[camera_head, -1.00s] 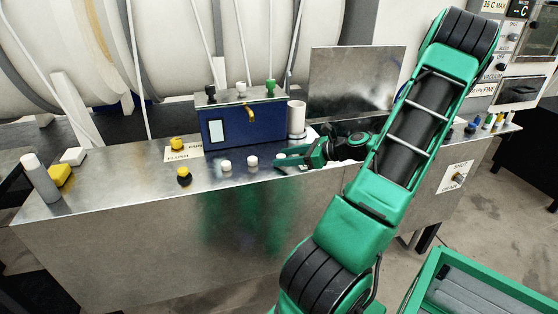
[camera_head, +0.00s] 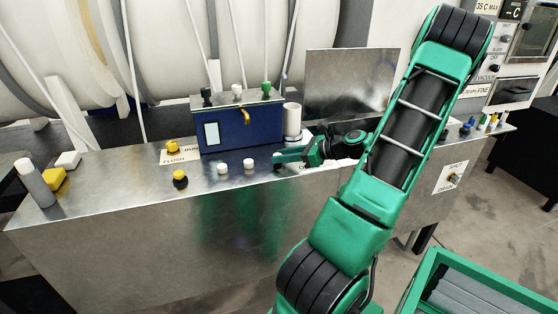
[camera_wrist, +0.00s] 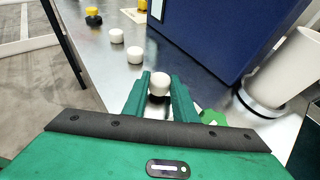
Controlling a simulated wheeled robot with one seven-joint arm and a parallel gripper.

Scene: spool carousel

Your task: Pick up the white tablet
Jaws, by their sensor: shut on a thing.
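A white rounded tablet (camera_wrist: 159,84) sits between the two green fingertips of my gripper (camera_wrist: 160,90) in the wrist view. The fingers are shut on it, with its white top showing above them and its lower part partly hidden. In the head view my gripper (camera_head: 279,158) is low over the metal bench top, beside the blue box; the held tablet cannot be made out there. Two similar white pieces stand apart on the bench to the left: the nearer one (camera_wrist: 134,55) and the farther one (camera_wrist: 116,36).
The blue box (camera_head: 240,130) stands just behind my gripper, with a white cylinder (camera_head: 292,119) at its right. A yellow-and-black knob (camera_head: 180,179) and a grey cylinder (camera_head: 35,183) stand farther left on the bench (camera_head: 110,185).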

